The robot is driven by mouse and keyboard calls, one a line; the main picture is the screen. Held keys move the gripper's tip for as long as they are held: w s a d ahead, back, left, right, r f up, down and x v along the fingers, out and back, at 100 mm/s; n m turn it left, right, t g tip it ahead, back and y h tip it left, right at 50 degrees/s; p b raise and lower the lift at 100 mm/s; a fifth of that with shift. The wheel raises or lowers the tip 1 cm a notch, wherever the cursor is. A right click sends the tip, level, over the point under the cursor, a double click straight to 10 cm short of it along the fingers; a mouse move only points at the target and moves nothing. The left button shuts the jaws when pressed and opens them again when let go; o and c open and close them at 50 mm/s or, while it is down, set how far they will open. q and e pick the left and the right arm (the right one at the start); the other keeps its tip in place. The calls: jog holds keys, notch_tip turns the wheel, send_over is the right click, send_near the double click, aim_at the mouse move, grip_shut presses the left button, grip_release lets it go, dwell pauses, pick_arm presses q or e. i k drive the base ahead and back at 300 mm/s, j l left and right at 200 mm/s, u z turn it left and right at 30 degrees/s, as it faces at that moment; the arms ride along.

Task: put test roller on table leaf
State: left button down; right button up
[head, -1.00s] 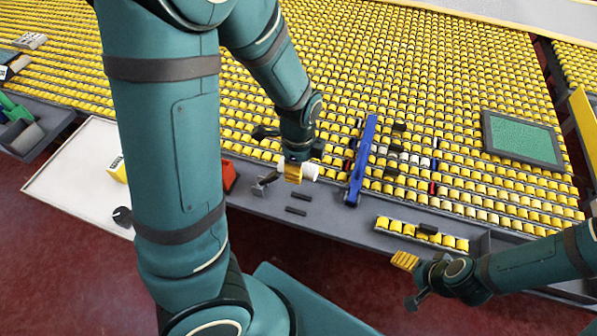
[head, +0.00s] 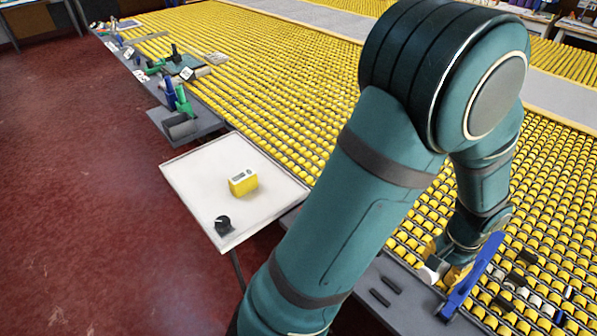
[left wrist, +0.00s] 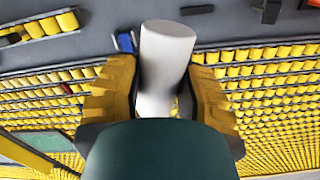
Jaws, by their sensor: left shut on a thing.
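The test roller, a plain white cylinder (left wrist: 167,45), is between the two yellow fingers of my left gripper (left wrist: 155,85) in the left wrist view. Its lower part is hidden behind my wrist. In the head view my left gripper (head: 452,272) is shut on it above the grey edge of the roller bed, and the white roller (head: 431,274) shows at its left side. The table leaf (head: 190,180) is a flat white panel at centre left, left of my left arm. My right gripper is out of view.
A yellow device (head: 243,182) and a black knob-like object (head: 222,225) stand on the leaf, with bare space around them. A blue bar (head: 474,276) lies close right of my gripper. A grey tray with green and blue tools (head: 182,127) adjoins the leaf's far side.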

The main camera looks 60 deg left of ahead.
aim_at(219, 164)
jog(key=k+j, duration=1.05)
jog(key=j, duration=0.2)
jog(key=k+j, duration=0.15)
jog(key=k+j+z, duration=0.1)
jog(key=j, duration=1.15)
jog(key=i+j, duration=0.3)
jog(key=j, duration=0.15)
